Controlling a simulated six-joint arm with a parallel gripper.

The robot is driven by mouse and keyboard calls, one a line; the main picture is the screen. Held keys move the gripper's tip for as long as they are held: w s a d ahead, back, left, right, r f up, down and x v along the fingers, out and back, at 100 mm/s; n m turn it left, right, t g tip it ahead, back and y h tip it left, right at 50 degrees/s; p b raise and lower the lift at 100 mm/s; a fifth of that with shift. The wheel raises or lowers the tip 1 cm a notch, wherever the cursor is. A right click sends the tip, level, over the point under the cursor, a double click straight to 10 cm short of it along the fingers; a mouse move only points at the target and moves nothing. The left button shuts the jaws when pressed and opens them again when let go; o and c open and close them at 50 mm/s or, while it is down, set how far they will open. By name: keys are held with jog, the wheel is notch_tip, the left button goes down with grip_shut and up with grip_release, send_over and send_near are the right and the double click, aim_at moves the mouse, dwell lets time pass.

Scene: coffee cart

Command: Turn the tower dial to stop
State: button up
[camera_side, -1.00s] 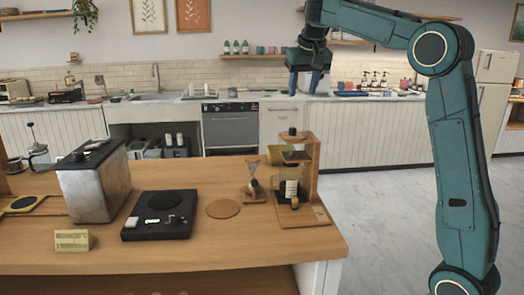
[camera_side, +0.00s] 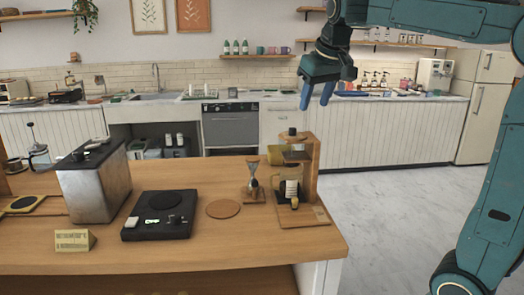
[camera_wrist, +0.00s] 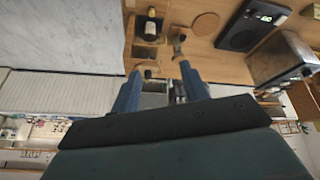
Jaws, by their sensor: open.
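A wooden tower (camera_side: 312,155) stands at the right end of the counter, with a glass carafe bearing a pale label (camera_side: 290,188) in it. A small dark knob (camera_side: 292,131) sits on top of the tower. I cannot tell for sure that it is the dial, and no setting is readable. My gripper (camera_side: 316,100) is open and empty, with blue fingers pointing down, above and beyond the tower in the side view. In the wrist view, the tower (camera_wrist: 142,52) lies past the fingertips of my gripper (camera_wrist: 160,72), and a dark knob (camera_wrist: 148,74) shows between them.
A glass dripper (camera_side: 252,182) stands just left of the tower, beside a round coaster (camera_side: 223,208). A black scale (camera_side: 160,216), a metal box machine (camera_side: 95,182) and a yellow sign (camera_side: 74,240) are further left. The floor right of the counter is clear.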

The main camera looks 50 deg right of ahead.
jog(key=s+a+f+n, duration=0.1)
jog(key=s+a+f, duration=0.1)
jog(key=s+a, duration=0.1)
jog(key=shift+s+a+f, duration=0.15)
jog(key=shift+s+a, duration=0.25)
jog(key=shift+s, duration=0.35)
jog(key=r+m, duration=0.2)
send_over(293, 128)
jog(key=s+a, duration=0.3)
jog(key=s, duration=0.2)
jog(key=shift+s+d+f+y, duration=0.1)
jog(key=shift+d+y, duration=0.15)
jog(key=shift+y, duration=0.15)
jog(key=shift+f, duration=0.15)
jog(key=x, duration=1.3)
jog(key=shift+f, duration=0.3)
